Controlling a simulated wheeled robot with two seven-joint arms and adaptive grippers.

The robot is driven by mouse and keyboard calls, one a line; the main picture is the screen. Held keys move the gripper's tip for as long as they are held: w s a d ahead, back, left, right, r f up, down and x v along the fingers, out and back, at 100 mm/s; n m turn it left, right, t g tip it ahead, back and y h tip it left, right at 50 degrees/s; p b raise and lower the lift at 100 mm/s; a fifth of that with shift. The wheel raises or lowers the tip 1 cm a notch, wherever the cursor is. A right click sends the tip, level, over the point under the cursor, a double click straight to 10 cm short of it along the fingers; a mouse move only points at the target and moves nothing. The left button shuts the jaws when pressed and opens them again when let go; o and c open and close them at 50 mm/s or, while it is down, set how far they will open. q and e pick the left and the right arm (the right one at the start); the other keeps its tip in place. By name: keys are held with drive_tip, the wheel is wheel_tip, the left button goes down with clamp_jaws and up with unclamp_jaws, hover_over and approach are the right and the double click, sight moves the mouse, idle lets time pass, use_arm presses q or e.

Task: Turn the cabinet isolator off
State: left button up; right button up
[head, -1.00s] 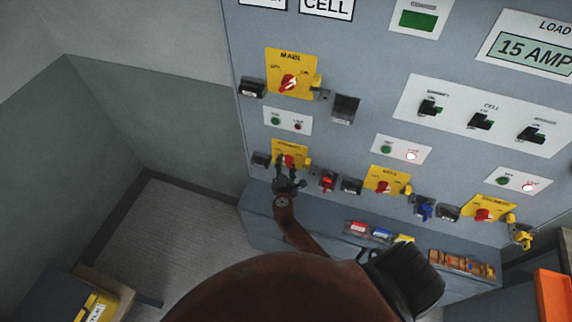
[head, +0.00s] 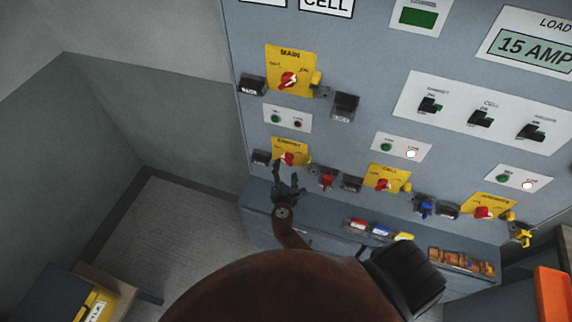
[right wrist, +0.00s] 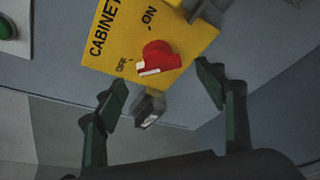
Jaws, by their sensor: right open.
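The cabinet isolator is a yellow plate (right wrist: 105,58) lettered CABINET, with a red knob (right wrist: 158,55), in the right wrist view. ON is at the plate's upper right and OFF at its lower left. The knob's white-marked end faces down, close to the OFF word; its exact angle is hard to tell. In the head view the plate (head: 284,144) is at the lower left of the panel, its knob (head: 288,159) partly in sight. My right gripper (head: 286,181) is open and empty, just below and in front of the knob, apart from it. My left gripper is out of view.
The MAIN isolator (head: 289,72) is above. The CELL isolator (head: 385,180) and another yellow isolator (head: 487,210) are to the right. A red padlock (head: 327,181) hangs close to my gripper. A ledge (head: 265,211) runs below with padlocks and tags.

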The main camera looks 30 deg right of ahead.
drive_tip(key=v, duration=0.6)
idle(0.4)
